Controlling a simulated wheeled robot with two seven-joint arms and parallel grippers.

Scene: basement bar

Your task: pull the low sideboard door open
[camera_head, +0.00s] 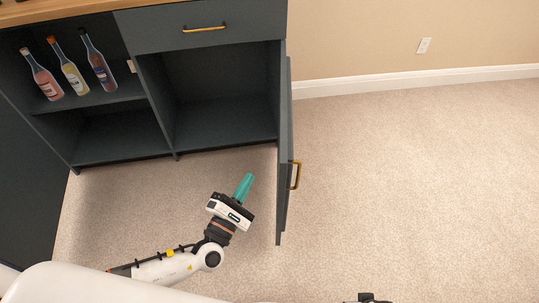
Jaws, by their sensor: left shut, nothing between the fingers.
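The low sideboard (155,75) is dark grey-blue with a wooden top, at the upper left of the head view. Its right-hand door (284,150) stands swung well out from the front, seen nearly edge-on. A brass handle (296,175) is on the door's right-hand, outer face. My left gripper (244,184), with teal fingers, is shut and empty. It is over the carpet in front of the open compartment, left of the door's inner face and apart from it. A small dark part (367,298) at the bottom edge may be my right gripper; its fingers are not visible.
Three bottles (72,76) stand on a shelf in the sideboard's left section. A drawer (203,25) with a brass handle is above the open, empty compartment (222,95). Clear carpet (415,180) lies to the right.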

